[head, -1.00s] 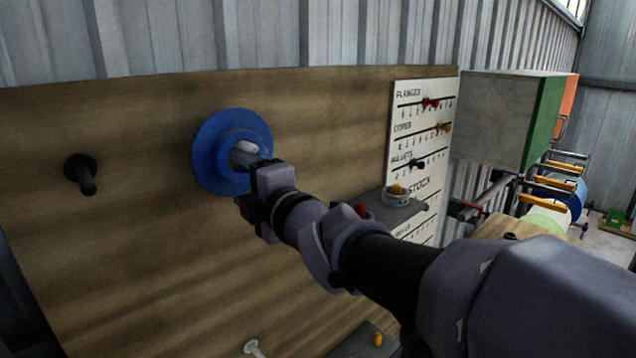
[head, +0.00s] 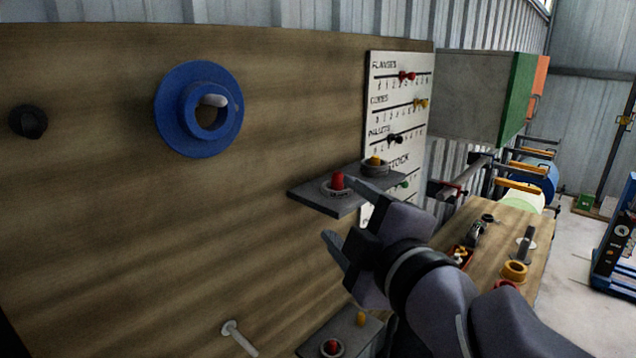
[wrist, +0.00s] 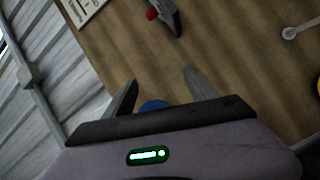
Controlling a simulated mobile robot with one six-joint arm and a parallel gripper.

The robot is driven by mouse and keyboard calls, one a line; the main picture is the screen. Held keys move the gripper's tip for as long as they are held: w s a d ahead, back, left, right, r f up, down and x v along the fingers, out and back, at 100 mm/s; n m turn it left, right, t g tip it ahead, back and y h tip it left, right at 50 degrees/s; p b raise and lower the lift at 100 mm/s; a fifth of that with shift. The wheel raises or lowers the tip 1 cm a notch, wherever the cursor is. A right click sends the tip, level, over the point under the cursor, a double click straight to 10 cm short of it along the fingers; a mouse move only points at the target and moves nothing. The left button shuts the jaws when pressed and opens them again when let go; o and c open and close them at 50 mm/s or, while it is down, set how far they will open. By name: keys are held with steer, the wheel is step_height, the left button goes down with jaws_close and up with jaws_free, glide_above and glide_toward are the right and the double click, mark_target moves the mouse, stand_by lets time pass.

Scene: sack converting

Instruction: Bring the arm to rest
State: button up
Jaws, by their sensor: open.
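My gripper (head: 340,212) is open and empty, its two fingers apart in front of the wooden board (head: 250,240). In the head view it is below and right of the blue flanged ring, near the small grey shelf. The wrist view shows both fingertips (wrist: 158,93) spread, with nothing between them but board and a bit of blue beyond. The blue flanged ring (head: 170,110) hangs on a pale peg (head: 214,100) on the board, clear of my gripper.
A grey shelf (head: 310,196) with a red and a yellow button juts from the board close to my fingers. A black peg (head: 28,121) is at left, a white peg (head: 238,336) low. A workbench (head: 530,225) with small parts stands at right.

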steer(key=s+d+f+m+g+h+b, duration=0.15)
steer(key=d+f+m+b, duration=0.3)
steer(key=f, duration=0.45)
steer(key=s+d+f+m+g+h+b, duration=0.1)
steer(key=s+d+f+m+h+b, duration=0.3)
steer(key=f, duration=0.5)
steer(key=s+d+f+m+g+h+b, duration=0.15)
steer(key=d+f+m+b, duration=0.35)
steer(key=f, duration=0.5)
steer(key=s+a+f+m+g+y+b, duration=0.1)
steer(key=s+a+f+m+g+b, duration=0.1)
steer(key=f, duration=0.6)
steer(key=s+a+f+m+g+y+b, duration=0.1)
steer(key=s+a+f+m+g+b, duration=0.2)
steer(key=s+f+m, duration=0.3)
steer(key=shift+s+a+f+m+g+b, duration=0.2)
steer(key=shift+s+f+m+g+b, duration=0.25)
steer(key=shift+s+f, duration=0.65)
